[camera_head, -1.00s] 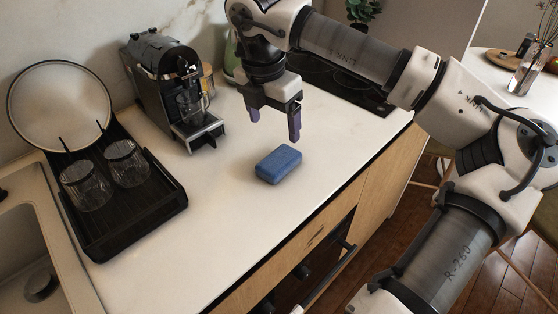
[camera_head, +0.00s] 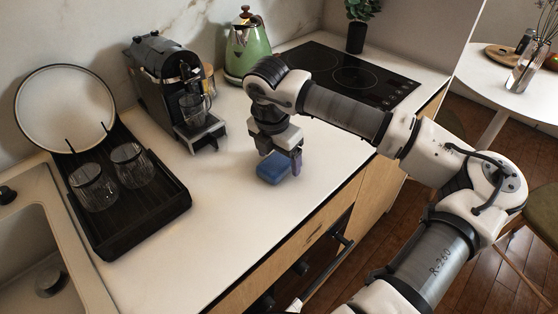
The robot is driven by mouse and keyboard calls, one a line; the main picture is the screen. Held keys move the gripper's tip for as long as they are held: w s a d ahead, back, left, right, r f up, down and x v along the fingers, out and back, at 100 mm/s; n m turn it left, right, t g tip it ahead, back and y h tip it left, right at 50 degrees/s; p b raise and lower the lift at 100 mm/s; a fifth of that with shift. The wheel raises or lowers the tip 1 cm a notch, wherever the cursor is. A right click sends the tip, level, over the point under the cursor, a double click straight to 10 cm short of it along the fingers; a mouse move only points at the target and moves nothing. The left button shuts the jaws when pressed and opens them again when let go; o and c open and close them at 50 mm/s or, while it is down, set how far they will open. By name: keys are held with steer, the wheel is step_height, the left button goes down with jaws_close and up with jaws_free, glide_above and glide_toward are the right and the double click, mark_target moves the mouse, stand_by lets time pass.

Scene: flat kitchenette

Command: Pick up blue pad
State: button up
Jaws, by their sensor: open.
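The blue pad (camera_head: 273,168) lies flat on the white counter, to the right of the coffee machine and back from the counter's front edge. My gripper (camera_head: 281,163) points down right at the pad, with its purple fingertips low beside or over it. The jaws are open. One fingertip shows at the pad's right end and partly covers it. The far finger is mostly hidden, so I cannot tell whether the fingers touch the pad.
A coffee machine (camera_head: 172,88) with a glass cup stands behind left. A black drying rack (camera_head: 150,211) with glasses and a plate (camera_head: 65,105) is at left beside the sink (camera_head: 35,235). A green kettle (camera_head: 247,48) and a black hob (camera_head: 350,72) are behind my arm.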

mark_target(278, 160)
steer(key=c, duration=1.1)
steer(key=shift+o, duration=0.2)
steer(key=shift+r, duration=0.1)
step_height(278, 160, up, 20)
steer(key=b, duration=0.3)
steer(key=o, duration=0.4)
steer(key=c, duration=0.3)
